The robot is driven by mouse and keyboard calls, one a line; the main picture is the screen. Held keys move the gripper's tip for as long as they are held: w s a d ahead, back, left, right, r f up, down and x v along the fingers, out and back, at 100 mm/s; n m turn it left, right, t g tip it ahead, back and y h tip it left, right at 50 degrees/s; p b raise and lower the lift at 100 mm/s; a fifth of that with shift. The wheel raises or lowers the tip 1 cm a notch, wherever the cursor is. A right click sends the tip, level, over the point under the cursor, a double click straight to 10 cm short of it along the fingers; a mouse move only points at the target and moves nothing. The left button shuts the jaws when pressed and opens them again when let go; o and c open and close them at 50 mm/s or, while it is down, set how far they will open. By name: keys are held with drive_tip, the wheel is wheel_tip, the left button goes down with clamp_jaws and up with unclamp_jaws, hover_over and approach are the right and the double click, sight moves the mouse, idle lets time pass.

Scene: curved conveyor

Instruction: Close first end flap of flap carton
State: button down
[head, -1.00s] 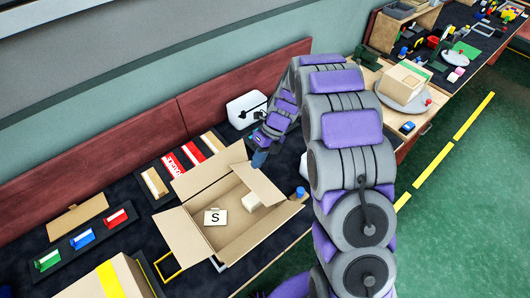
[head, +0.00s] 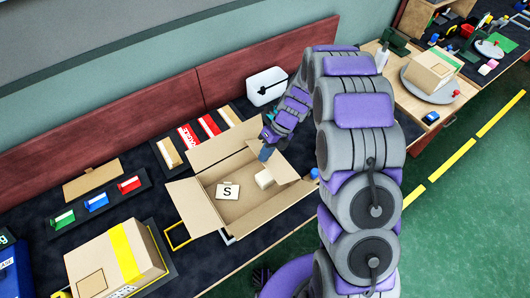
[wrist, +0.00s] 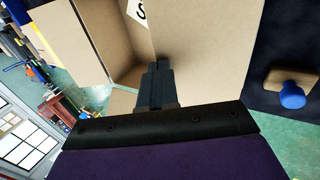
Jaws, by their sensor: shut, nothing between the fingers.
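The open flap carton (head: 246,217) stands on the dark bench top in the head view. Its left end flap (head: 194,206) leans outward and its back flap (head: 222,146) stands open. The right end flap (head: 283,168) is tilted beside my gripper (head: 265,153). A card marked S (head: 228,191) and a small pale block (head: 264,179) lie inside. In the wrist view my gripper (wrist: 157,68) is shut and empty, its tips close to a cardboard panel (wrist: 215,50). I cannot tell whether they touch it.
A blue-topped item (wrist: 290,95) stands beside the carton. A yellow-taped box (head: 122,255) is at front left. Small coloured items (head: 97,202) and red and white packets (head: 188,136) lie behind. A white case (head: 266,86) stands against the red backboard.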

drive_tip(key=shift+s+d+r+p, duration=0.1)
drive_tip(key=shift+d+p, duration=0.25)
drive_tip(key=shift+p, duration=0.2)
drive_tip(key=shift+s+a+t+h+p, duration=0.15)
drive_tip(key=shift+t+h+p, duration=0.2)
drive_tip(key=shift+p, duration=0.7)
drive_tip(key=h+p, duration=0.1)
drive_tip(key=p, duration=0.1)
drive_tip(key=shift+s+a+f+t+p, duration=0.25)
drive_tip(key=shift+s+a+f+p, duration=0.05)
drive_tip(key=shift+a+f, duration=0.1)
drive_tip(key=shift+s+a+f+t+h+p, duration=0.1)
drive_tip(key=shift+a+f+t+h+p, duration=0.35)
drive_tip(key=shift+p, duration=0.75)
drive_tip(key=shift+s+a+f+t+h+p, duration=0.2)
drive_tip(key=shift+f+h+p, duration=0.2)
drive_tip(key=shift+f+p, duration=0.5)
drive_tip(key=shift+s+a+f+t+h+p, duration=0.15)
drive_tip(key=shift+f+h+p, duration=0.25)
drive_tip(key=shift+f+p, duration=0.45)
drive_tip(key=shift+r, duration=0.2)
